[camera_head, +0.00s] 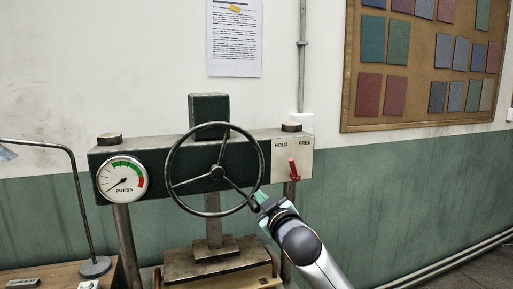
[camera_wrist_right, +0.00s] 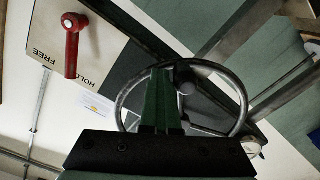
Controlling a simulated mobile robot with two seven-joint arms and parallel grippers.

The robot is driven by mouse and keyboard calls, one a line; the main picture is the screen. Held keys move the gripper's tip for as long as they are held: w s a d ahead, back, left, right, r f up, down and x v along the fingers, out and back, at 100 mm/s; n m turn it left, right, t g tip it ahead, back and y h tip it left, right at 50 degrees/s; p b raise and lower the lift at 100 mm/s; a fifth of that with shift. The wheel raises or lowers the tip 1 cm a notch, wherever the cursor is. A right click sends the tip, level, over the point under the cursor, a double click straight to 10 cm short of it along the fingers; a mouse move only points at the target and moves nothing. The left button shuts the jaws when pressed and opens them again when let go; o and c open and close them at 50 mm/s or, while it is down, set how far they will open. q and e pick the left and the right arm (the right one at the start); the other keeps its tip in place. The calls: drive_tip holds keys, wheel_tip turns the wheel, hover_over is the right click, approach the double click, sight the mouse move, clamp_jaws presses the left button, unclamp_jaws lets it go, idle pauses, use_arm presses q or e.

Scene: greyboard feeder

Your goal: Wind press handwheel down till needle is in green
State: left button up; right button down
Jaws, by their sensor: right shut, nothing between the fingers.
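The press handwheel (camera_head: 172,160) is a dark three-spoked ring on the front of the green press beam. It also shows in the right wrist view (camera_wrist_right: 243,108). The round white gauge (camera_head: 123,179), marked PRESS, has a green arc at the top and a red arc at right. Its needle points to the lower left, outside the green. My right gripper (camera_head: 259,198) is at the wheel's lower right rim, its green fingers (camera_wrist_right: 163,95) shut with nothing between them. I cannot tell whether they touch the rim. My left gripper is out of view.
A red lever (camera_head: 293,170) stands on a pale HOLD/FREE plate right of the wheel; its exact setting is unclear. The press block (camera_head: 215,249) is below. A lamp (camera_head: 80,200) stands at left. A sample board (camera_head: 420,125) hangs at right.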

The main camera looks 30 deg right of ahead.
drive_tip(key=shift+w+a+f, duration=0.1)
drive_tip(key=shift+a+f, duration=0.3)
drive_tip(key=shift+f, duration=0.3)
drive_tip(key=shift+w+a+f+b, duration=0.25)
drive_tip(key=shift+a+f+b, duration=0.15)
drive_tip(key=shift+a+f, duration=0.75)
drive_tip(key=shift+w+a+f, duration=0.2)
drive_tip(key=shift+a+f, duration=0.15)
drive_tip(key=shift+a, duration=0.35)
drive_tip(key=shift+w+a+f, duration=0.15)
drive_tip(key=shift+a+f, duration=0.15)
drive_tip(key=shift+a, duration=0.35)
drive_tip(key=a, duration=0.3)
drive_tip(key=shift+w+f, duration=0.35)
